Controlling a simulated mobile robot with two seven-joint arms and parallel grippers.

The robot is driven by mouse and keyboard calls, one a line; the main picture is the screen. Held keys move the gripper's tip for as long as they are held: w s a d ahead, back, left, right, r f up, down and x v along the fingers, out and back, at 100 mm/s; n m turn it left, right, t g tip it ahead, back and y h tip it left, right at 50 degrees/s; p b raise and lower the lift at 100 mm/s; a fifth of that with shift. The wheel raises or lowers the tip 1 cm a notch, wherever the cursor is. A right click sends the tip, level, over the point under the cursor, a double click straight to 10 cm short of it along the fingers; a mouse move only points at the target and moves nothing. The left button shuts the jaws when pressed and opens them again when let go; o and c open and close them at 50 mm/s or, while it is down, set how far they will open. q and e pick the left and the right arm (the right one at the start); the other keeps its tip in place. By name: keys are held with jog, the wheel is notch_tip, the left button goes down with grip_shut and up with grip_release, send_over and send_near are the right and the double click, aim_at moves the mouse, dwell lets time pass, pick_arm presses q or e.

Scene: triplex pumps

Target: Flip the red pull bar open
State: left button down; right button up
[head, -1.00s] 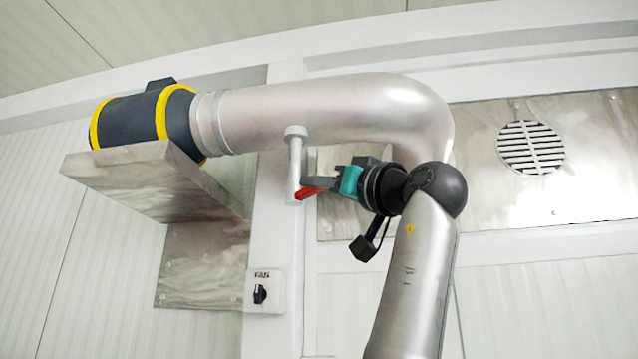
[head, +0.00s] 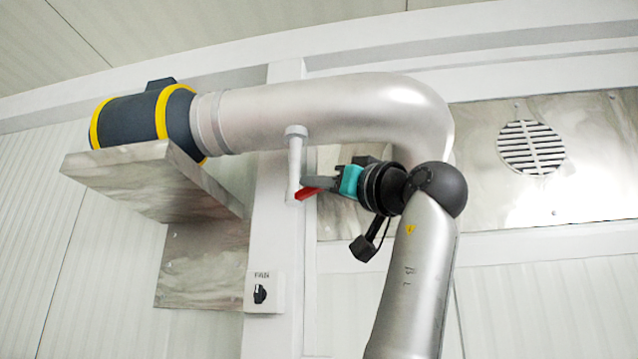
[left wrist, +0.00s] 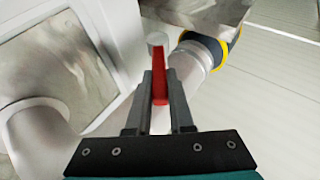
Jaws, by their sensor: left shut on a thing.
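The red pull bar (head: 307,193) juts to the right from the lower end of a light grey lever hanging under the large silver pipe (head: 330,110). Its far end shows red in the left wrist view (left wrist: 160,85), running lengthwise between the fingers. My left gripper (head: 308,184) reaches it from the right, with its dark fingers closed on the bar. The left wrist view shows the fingers (left wrist: 160,78) on both sides of the bar. The fingers hide part of the bar in the head view. My right gripper is not in view.
A dark blue cylinder (head: 130,122) with yellow bands rests on a metal shelf (head: 150,178) at the left. A small rotary switch (head: 261,293) is on the wall below. A round vent (head: 531,148) is at the right. The pipe passes close above my gripper.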

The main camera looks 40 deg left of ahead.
pick_arm(q)
jog(key=shift+g, duration=0.6)
jog(key=shift+w+n+g, duration=0.25)
jog(key=shift+n+g, duration=0.15)
jog(key=shift+n, duration=0.1)
jog(key=g, duration=0.1)
jog(key=w+n+g, duration=0.1)
jog(key=g, duration=0.1)
jog(key=shift+n, duration=0.3)
jog(key=shift+w+g, duration=0.15)
jog(key=shift+g, duration=0.35)
jog(key=c, duration=0.8)
grip_release()
jog(key=shift+d, duration=0.1)
jog(key=b+v, duration=0.1)
jog(key=v, duration=1.4)
jog(key=shift+f, duration=0.2)
